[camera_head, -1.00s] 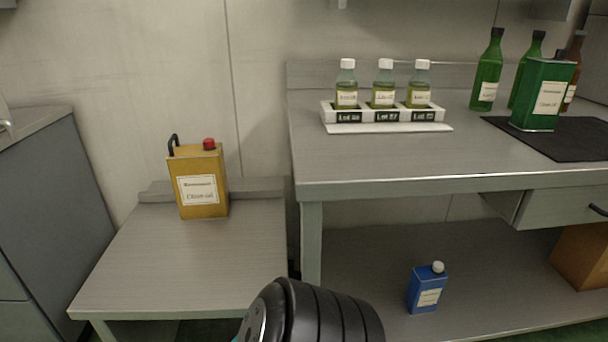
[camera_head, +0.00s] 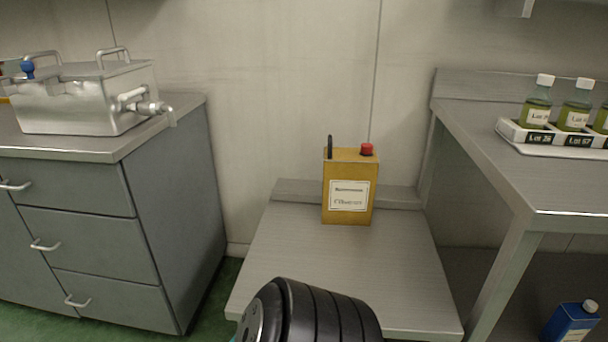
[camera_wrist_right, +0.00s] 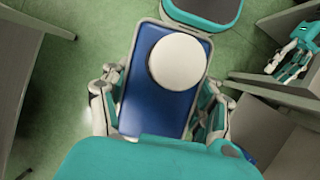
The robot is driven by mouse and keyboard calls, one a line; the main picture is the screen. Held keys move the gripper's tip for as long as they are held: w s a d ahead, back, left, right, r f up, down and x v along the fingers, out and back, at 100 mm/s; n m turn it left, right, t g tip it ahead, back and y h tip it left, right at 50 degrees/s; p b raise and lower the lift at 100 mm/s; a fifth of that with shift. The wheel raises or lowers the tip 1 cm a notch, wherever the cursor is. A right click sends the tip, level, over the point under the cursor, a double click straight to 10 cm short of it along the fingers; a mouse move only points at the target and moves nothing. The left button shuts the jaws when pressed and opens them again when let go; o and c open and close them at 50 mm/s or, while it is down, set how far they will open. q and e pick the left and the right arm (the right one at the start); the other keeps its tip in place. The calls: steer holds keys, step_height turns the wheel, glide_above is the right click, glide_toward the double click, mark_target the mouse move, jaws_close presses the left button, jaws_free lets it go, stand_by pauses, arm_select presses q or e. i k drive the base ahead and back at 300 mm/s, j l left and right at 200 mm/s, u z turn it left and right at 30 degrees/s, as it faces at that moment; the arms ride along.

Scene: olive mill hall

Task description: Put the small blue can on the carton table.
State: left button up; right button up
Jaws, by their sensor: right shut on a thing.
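My right gripper (camera_wrist_right: 163,118) is shut on a blue can (camera_wrist_right: 158,100) with a round white cap, seen from above over green floor in the right wrist view. My left gripper (camera_wrist_right: 289,66) shows at the upper right of that view; its jaw state is unclear. Another blue can (camera_head: 572,322) with a white cap and pale label stands on the shelf under the bench at the lower right of the head view. No table with a carton on it shows now. A low grey table (camera_head: 300,262) carries a yellow can (camera_head: 349,187) with a red cap.
A grey drawer cabinet (camera_head: 80,205) at left bears a steel tank (camera_head: 85,98). The bench (camera_head: 555,187) at right holds a white rack (camera_head: 550,136) of oil bottles. The low table's front is partly hidden by my arm; its left part is clear.

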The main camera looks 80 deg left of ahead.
mark_target(309, 267)
steer(key=k+j+u, duration=0.2)
steer(key=u, duration=0.2)
steer(key=k+j+u, duration=0.2)
steer(key=u, duration=0.15)
steer(key=k+j+u, duration=0.15)
steer(key=j+u, duration=0.25)
steer(key=k+j+u, duration=0.1)
steer(key=u, duration=0.25)
steer(key=j, duration=0.1)
